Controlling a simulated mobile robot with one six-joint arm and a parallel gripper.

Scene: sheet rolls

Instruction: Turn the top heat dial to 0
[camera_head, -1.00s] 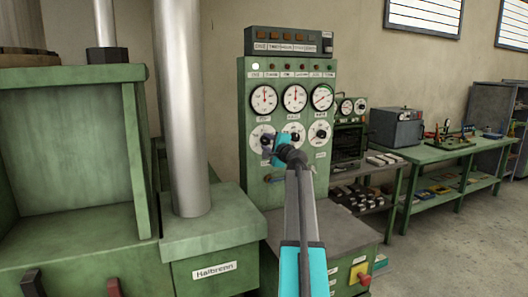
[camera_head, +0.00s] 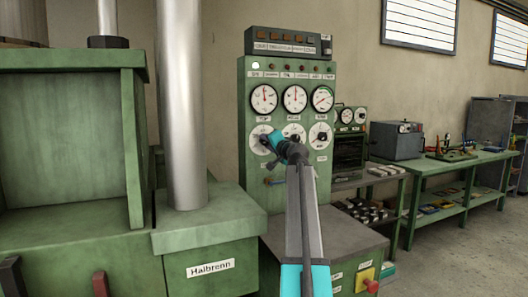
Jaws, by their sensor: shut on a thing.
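A green control panel (camera_head: 287,185) stands behind the machine, with a row of three round gauges and a row of three white dials below them. My gripper (camera_head: 268,140) reaches the left dial (camera_head: 257,130) and is shut on its knob. The jaws cover the knob and part of that dial's face, so its setting cannot be read. The middle dial (camera_head: 293,130) is partly hidden behind my arm. The right dial (camera_head: 320,137) is clear, with a black knob. The labels are too small to read surely, so I cannot tell from them which dial is the top heat one.
A steel column (camera_head: 182,110) and a green machine body (camera_head: 205,225) stand close at left. A grey-topped cabinet (camera_head: 335,237) with a red knob lies below the panel. A green workbench (camera_head: 440,160) runs along the wall at right, with open floor before it.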

